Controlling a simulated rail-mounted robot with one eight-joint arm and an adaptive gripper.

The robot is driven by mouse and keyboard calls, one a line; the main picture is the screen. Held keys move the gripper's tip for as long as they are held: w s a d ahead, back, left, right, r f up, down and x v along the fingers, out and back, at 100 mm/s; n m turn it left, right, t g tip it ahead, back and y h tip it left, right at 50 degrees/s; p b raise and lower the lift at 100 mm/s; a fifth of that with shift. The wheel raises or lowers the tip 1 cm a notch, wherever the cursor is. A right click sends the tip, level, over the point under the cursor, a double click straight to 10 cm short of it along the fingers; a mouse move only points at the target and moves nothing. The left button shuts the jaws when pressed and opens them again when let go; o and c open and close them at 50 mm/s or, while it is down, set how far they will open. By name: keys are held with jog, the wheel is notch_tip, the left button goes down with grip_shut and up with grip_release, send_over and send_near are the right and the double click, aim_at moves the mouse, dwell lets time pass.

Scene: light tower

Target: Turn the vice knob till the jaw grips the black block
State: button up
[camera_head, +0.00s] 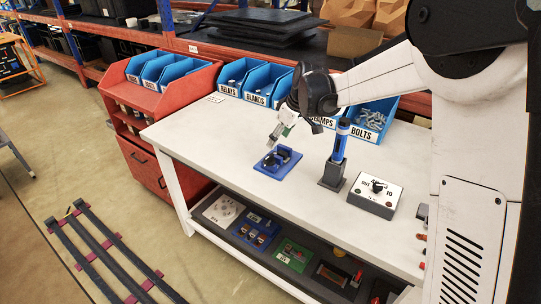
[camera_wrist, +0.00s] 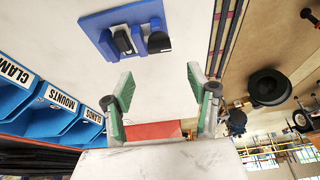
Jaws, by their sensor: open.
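The vice is a small blue plate (camera_head: 290,156) with dark parts on it, lying on the white bench. In the wrist view the blue vice plate (camera_wrist: 97,24) is at the top, with a dark narrow piece (camera_wrist: 122,41) and a rounded black piece (camera_wrist: 158,42) side by side near blue blocks. I cannot tell for certain which is the knob and which the black block. My gripper (camera_head: 279,133) hangs above the vice, tilted and apart from it. In the wrist view my gripper (camera_wrist: 160,88) has its green-padded fingers wide apart with nothing between them.
A blue cylindrical tool (camera_head: 341,140) stands upright in a dark holder right of the vice. A dial box (camera_head: 376,194) sits further right. Blue labelled bins (camera_head: 232,75) line the bench's back. A red cabinet (camera_head: 145,165) stands left. The bench top (camera_head: 205,130) left of the vice is clear.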

aim_at(269, 156)
jog(key=x, duration=1)
jog(key=c, duration=1.1)
